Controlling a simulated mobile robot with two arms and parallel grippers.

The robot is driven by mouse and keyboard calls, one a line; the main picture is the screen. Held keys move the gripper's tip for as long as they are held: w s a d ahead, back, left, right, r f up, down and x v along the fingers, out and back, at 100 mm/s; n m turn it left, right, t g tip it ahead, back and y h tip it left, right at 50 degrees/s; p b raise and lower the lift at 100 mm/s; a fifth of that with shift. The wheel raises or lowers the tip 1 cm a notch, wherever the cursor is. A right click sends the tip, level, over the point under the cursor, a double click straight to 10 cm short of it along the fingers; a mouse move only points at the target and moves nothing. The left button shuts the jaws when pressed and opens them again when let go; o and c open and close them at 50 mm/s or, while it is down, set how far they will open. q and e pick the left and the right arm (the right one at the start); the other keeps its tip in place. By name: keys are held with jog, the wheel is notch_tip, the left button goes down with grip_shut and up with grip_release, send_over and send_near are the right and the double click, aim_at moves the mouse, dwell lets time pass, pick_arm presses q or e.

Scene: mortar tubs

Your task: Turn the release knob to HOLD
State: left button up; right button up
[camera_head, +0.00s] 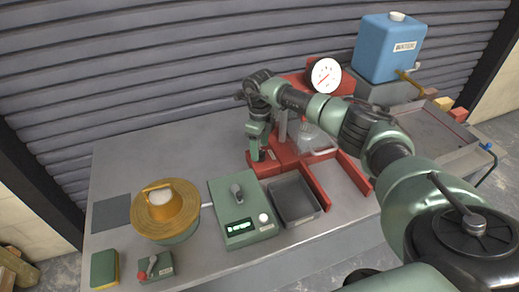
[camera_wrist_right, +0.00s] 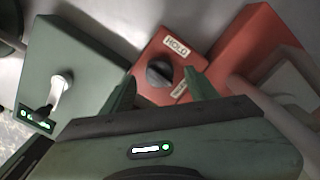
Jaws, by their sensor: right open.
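The release knob (camera_wrist_right: 160,73) is a round black knob on a red block, seen in the right wrist view. A white HOLD label (camera_wrist_right: 177,47) lies just above and right of it, and a second small label (camera_wrist_right: 180,90) lies below right. The knob's bar looks slanted, but which label it points at is unclear. My right gripper (camera_wrist_right: 159,78) is open, with one finger on each side of the knob in that view; contact cannot be told. In the head view my right gripper (camera_head: 257,148) points down at the red stand's left part and hides the knob. My left gripper is out of view.
A green box (camera_head: 239,230) with a lever and display stands left of the red stand (camera_head: 318,189). A dark tray (camera_head: 294,200) sits before the stand, and a dial gauge (camera_head: 326,76) rises behind. A yellow round vessel (camera_head: 165,213) stands at left; a blue water tank (camera_head: 388,50) at back right.

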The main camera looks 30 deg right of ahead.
jog(key=shift+f, duration=1.15)
jog(key=shift+c, duration=0.3)
